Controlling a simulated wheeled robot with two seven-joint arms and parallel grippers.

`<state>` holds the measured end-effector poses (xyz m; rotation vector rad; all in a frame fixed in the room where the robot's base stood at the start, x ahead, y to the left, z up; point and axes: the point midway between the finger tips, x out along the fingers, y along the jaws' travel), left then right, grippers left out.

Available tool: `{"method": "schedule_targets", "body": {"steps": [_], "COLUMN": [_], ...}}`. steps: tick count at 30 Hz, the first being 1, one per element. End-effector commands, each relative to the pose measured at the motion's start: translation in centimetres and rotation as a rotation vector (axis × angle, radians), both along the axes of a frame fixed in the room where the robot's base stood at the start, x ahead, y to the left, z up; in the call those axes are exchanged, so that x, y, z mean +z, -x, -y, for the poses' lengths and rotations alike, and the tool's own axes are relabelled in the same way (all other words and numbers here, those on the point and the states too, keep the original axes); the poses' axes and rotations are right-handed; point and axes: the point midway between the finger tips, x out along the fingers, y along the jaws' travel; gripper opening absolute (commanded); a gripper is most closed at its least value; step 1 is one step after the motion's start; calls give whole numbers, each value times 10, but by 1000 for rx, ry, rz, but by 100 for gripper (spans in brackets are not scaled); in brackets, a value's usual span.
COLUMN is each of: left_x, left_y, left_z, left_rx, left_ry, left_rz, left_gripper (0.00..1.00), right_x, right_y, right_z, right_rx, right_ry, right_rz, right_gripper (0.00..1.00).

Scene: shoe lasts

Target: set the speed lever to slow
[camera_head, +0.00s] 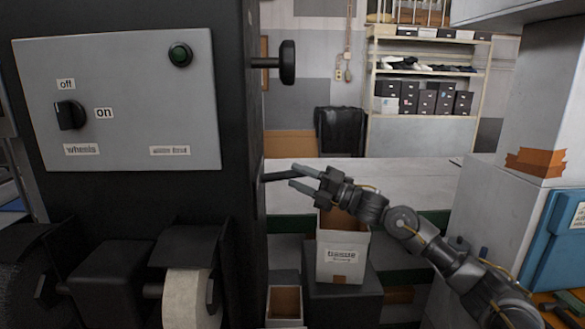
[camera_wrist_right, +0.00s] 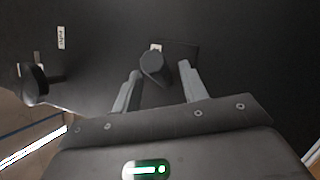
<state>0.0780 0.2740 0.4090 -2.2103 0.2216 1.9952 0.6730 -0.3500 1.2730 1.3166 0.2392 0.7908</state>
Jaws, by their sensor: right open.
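The speed lever (camera_head: 281,176) appears to be the dark rod sticking out from the right side of the black machine. My right gripper (camera_head: 294,176) is open at its outer end, one finger above it and one below. In the right wrist view the lever's round dark end (camera_wrist_right: 152,63) lies between the two open fingers of the right gripper (camera_wrist_right: 159,74). It looks closer to the left finger; I cannot tell if they touch. A small pale label behind the lever is partly hidden and unreadable. My left gripper is not in view.
A black knob (camera_head: 288,62) projects from the machine's side above the lever; it also shows in the right wrist view (camera_wrist_right: 34,84). The grey panel (camera_head: 140,130) carries an on/off switch (camera_head: 71,115). An open box (camera_head: 342,258) stands below my right gripper.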

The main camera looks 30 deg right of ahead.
Motion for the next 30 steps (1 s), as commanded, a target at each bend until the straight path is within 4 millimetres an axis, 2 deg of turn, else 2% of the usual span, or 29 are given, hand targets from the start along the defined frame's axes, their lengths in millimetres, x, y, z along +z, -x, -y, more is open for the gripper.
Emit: {"method": "schedule_targets", "body": {"steps": [1, 6, 16, 25, 26, 30], "left_x": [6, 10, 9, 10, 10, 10], "left_y": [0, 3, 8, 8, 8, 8], "left_z": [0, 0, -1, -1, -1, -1], "left_rx": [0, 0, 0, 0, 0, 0], "left_ry": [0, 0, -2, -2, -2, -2], "left_rz": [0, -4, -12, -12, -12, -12], "left_gripper": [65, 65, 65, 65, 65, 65], "right_x": [5, 6, 5, 5, 5, 5], "right_y": [-5, -15, -17, -17, -17, -17], "right_z": [-4, -13, -15, -15, -15, -15], "right_rx": [0, 0, 1, 1, 1, 1], "right_ry": [-3, 0, 0, 0, 0, 0], "right_rz": [-1, -1, -1, -1, -1, -1], "right_gripper": [43, 43, 42, 3, 0, 0]}}
